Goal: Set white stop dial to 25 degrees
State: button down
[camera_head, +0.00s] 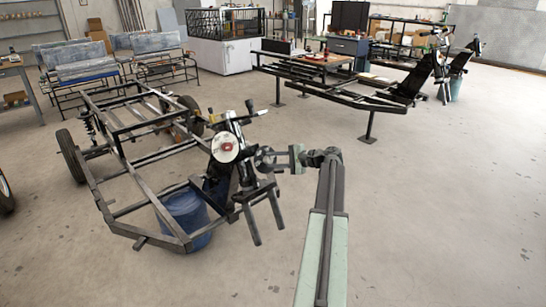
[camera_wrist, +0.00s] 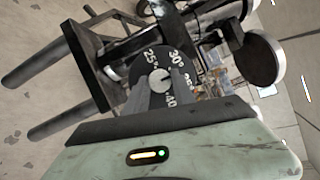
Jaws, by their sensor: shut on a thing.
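In the wrist view, a round black dial plate (camera_wrist: 142,68) carries white degree numbers, with 25 at upper left, 30 at upper right and 40 low. At its middle is a white dial (camera_wrist: 155,80) with a small dark mark, pointing roughly upward; its exact reading is too small to tell. My gripper (camera_wrist: 163,88) is shut on the white dial, its grey fingers hiding the lower part of the plate. In the head view my gripper (camera_head: 268,159) reaches in from the right at the frame's front assembly, and the numbers cannot be made out.
A white disc with a red centre (camera_head: 224,148) is on the front of the dark vehicle frame (camera_head: 150,187). A blue bucket (camera_head: 187,214) stands under the frame. A second frame (camera_head: 335,95) stands behind. The floor at right is clear.

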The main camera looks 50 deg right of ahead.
jog(key=n+g+p, duration=0.1)
jog(key=n, duration=0.1)
jog(key=n+p, duration=0.2)
jog(key=shift+w+r+n+g+p, duration=0.1)
jog(key=shift+r+n+g+p, duration=0.2)
jog(key=shift+r+g, duration=0.1)
jog(key=n+g+h+p, duration=0.1)
jog(key=n+p, duration=0.2)
jog(key=n, duration=0.1)
jog(key=shift+g, duration=0.3)
jog(key=n+h+p, duration=0.1)
jog(key=n+g+p, duration=0.1)
jog(key=n, duration=0.1)
jog(key=shift+a+n+h+p, duration=0.2)
jog(key=shift+n+h+p, duration=0.1)
jog(key=shift+h+p, duration=0.1)
jog(key=shift+n+g+h+p, duration=0.5)
jog(key=shift+n+h, duration=0.4)
jog(key=shift+n, duration=0.9)
jog(key=c, duration=1.1)
grip_release()
jog(key=shift+w, duration=0.1)
jog(key=shift+o, duration=0.2)
